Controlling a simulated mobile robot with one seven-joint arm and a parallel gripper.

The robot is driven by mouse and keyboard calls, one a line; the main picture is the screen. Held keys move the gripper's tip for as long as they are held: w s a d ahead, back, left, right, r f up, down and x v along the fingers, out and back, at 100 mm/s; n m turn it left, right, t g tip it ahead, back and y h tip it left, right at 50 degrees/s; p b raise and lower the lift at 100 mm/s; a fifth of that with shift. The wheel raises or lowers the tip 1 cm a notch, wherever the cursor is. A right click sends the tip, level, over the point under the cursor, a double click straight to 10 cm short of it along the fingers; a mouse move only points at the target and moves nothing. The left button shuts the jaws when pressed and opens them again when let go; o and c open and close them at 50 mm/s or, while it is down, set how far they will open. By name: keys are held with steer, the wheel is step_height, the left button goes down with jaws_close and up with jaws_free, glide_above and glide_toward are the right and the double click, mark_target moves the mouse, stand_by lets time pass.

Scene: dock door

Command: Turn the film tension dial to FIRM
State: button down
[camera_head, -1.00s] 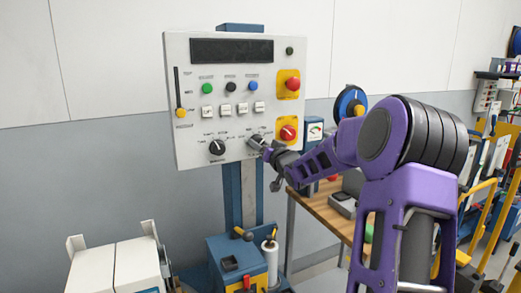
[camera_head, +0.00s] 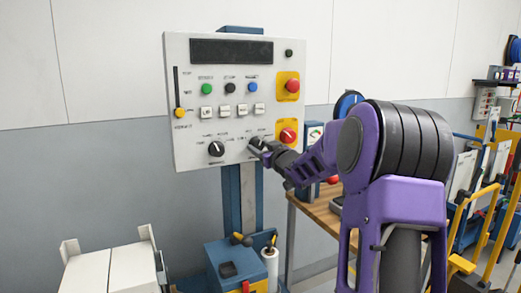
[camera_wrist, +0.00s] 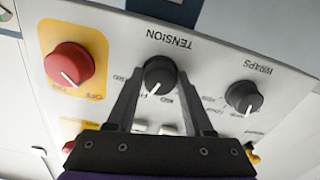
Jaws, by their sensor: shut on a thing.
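The control panel (camera_head: 235,75) is a light grey upright board with a dark display. The tension dial (camera_wrist: 159,74) is a black round knob under the word TENSION, which reads upside down in the wrist view. My gripper (camera_wrist: 157,80) is shut on this dial, one finger on each side. The dial's white pointer line points down and slightly left in that view; the small position labels around it are partly hidden by the fingers, and I cannot read FIRM. In the head view my gripper (camera_head: 256,146) covers most of the dial at the panel's lower right.
The black WRAPS dial (camera_wrist: 243,97) sits close beside the tension dial. A red knob on a yellow plate (camera_wrist: 70,65) is on its other side. Several coloured and white buttons (camera_head: 230,111) lie above the dials. A wooden bench (camera_head: 318,207) stands behind my arm.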

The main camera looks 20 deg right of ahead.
steer(key=shift+c, duration=1.4)
jaws_free()
steer(key=s+p, duration=0.1)
steer(key=s, duration=1.6)
steer(key=shift+s+d, duration=0.25)
steer(key=shift+d, duration=0.05)
